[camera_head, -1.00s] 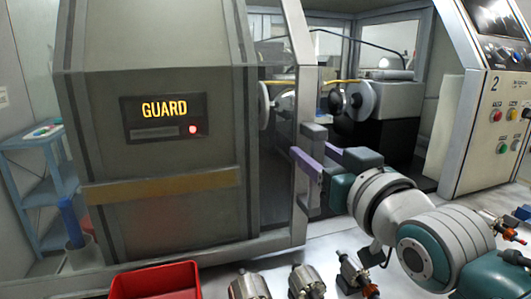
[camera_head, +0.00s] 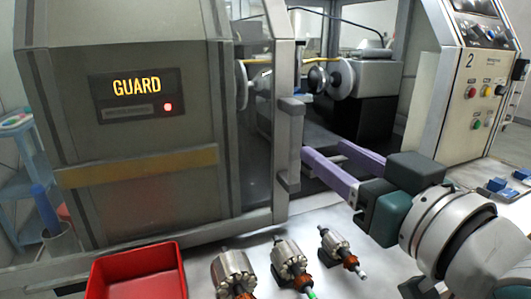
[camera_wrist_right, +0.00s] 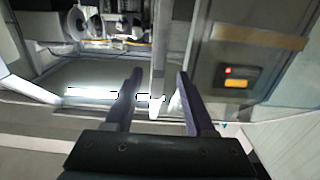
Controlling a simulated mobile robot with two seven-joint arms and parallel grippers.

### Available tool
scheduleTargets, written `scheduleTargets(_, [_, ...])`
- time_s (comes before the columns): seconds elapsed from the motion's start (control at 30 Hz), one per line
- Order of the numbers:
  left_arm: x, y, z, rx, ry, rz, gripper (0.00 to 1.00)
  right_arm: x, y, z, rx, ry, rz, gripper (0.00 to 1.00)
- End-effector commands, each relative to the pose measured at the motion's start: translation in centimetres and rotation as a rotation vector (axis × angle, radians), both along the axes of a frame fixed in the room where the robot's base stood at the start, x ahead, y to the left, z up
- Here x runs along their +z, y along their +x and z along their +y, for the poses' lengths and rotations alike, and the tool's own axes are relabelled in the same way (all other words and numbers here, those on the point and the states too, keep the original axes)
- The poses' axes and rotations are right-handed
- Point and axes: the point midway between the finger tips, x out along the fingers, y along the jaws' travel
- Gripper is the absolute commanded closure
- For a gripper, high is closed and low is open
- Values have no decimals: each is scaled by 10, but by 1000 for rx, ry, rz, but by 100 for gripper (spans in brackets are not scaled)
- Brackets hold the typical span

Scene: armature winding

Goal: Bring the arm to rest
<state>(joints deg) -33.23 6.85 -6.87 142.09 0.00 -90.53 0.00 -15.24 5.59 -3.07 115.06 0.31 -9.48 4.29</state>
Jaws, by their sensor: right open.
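My right gripper (camera_head: 322,160) is in front of the winding machine, with its two purple fingers apart and nothing between them. The fingers point left toward the upright grey handle (camera_head: 289,145) on the edge of the guard door (camera_head: 140,140); a small gap seems to lie between them. In the right wrist view the open fingers (camera_wrist_right: 155,95) also show, with the pale handle (camera_wrist_right: 158,60) beyond and between them. The guard's sign is lit and has a red lamp. My left gripper is not in view.
Several armatures (camera_head: 288,262) stand on the pale table (camera_head: 215,255) in front, beside a red bin (camera_head: 140,272). A control panel (camera_head: 478,95) is at the right. Small blue parts (camera_head: 500,186) lie at the far right. A blue shelf (camera_head: 20,165) stands at the left.

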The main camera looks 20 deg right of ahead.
Motion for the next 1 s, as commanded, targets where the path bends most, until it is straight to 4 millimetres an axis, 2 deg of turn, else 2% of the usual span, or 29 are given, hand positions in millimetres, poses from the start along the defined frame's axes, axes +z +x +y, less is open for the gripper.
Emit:
scheduleTargets(0.33, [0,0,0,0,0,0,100,-2,0,0,0,-2,11,45])
scheduleTargets(0.43, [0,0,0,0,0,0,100,-16,-7,2,1,-11,91,45])
scheduleTargets(0.5, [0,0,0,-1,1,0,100,-36,-18,3,2,-27,209,45])
scheduleTargets(0.57, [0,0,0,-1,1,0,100,-58,-35,5,5,-46,344,45])
scheduleTargets(0.63, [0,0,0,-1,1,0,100,-83,-62,6,11,-71,520,45])
scheduleTargets(0.73, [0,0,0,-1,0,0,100,-112,-106,7,22,-105,752,45])
scheduleTargets(0.83, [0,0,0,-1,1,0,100,-130,-151,6,34,-137,955,45])
scheduleTargets(1.0, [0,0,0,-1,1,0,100,-142,-230,3,59,-187,1270,45])
